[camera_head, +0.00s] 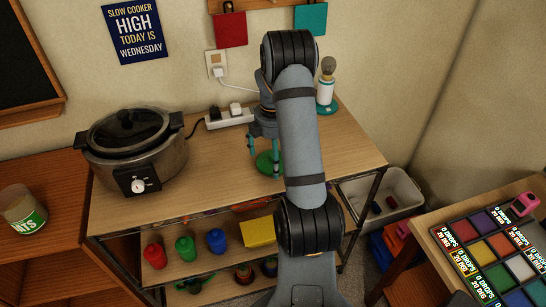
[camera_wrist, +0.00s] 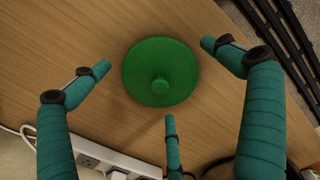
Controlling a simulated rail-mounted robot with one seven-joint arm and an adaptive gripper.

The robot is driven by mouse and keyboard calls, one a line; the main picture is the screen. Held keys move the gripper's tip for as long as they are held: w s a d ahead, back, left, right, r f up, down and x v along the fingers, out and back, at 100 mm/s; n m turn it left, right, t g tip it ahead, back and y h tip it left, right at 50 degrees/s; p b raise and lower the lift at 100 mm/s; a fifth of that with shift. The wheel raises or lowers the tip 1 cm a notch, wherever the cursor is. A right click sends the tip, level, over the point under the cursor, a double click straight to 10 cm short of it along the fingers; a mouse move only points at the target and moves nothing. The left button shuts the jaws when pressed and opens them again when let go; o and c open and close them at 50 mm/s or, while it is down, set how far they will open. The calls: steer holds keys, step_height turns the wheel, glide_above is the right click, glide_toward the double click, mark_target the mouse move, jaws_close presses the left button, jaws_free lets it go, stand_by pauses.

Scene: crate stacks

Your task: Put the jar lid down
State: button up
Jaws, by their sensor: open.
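The jar lid is a round green disc with a small knob. In the head view the lid (camera_head: 266,166) lies on the wooden table top (camera_head: 215,180), partly hidden by my gripper (camera_head: 264,150). In the wrist view the lid (camera_wrist: 160,58) lies flat, knob up, on the wood. My gripper (camera_wrist: 161,77) has three teal fingers, spread open around the lid, with a visible gap between each tip and its rim. Nothing is held.
A slow cooker (camera_head: 132,152) stands on the table's left. A white power strip (camera_head: 231,117) runs along the back, and a teal-based bottle (camera_head: 325,97) stands at back right. A jar (camera_head: 22,210) with a green label is on the left cabinet. The table's front middle is clear.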

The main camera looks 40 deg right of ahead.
step_height(320, 180, up, 12)
steer(key=shift+r, duration=0.2)
stand_by(0.4)
steer(key=shift+f, duration=0.15)
step_height(320, 180, down, 12)
steer(key=shift+s, duration=0.1)
step_height(320, 180, up, 3)
steer(key=shift+r, duration=0.6)
